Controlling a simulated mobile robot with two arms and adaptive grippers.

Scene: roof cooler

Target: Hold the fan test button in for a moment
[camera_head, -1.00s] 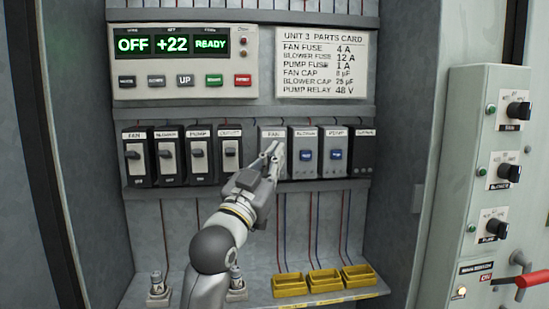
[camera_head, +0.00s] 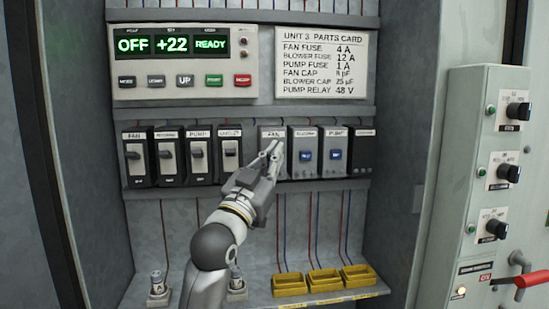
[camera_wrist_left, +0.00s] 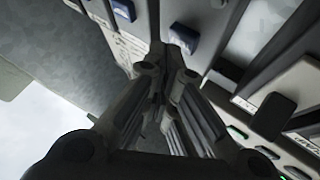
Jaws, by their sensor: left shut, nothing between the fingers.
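The grey module labelled FAN (camera_head: 271,133) is in the middle of the row in the head view. My left gripper (camera_head: 276,148) is shut and empty, with its fingertips in front of this module's face. The fingers hide the place where the neighbouring modules carry blue buttons, so I cannot see the fan button or tell whether the tips touch it. In the left wrist view the closed fingers (camera_wrist_left: 165,72) point at the panel. Two blue buttons show there, one just beyond the tips (camera_wrist_left: 183,40) and one farther left (camera_wrist_left: 123,10). My right gripper is not in view.
Modules with blue buttons (camera_head: 306,155) stand close on the right, and breaker switches (camera_head: 165,154) on the left. A display panel (camera_head: 184,85) reads OFF, +22, READY. Below are yellow trays (camera_head: 289,287). A side box with knobs (camera_head: 508,173) stands at right.

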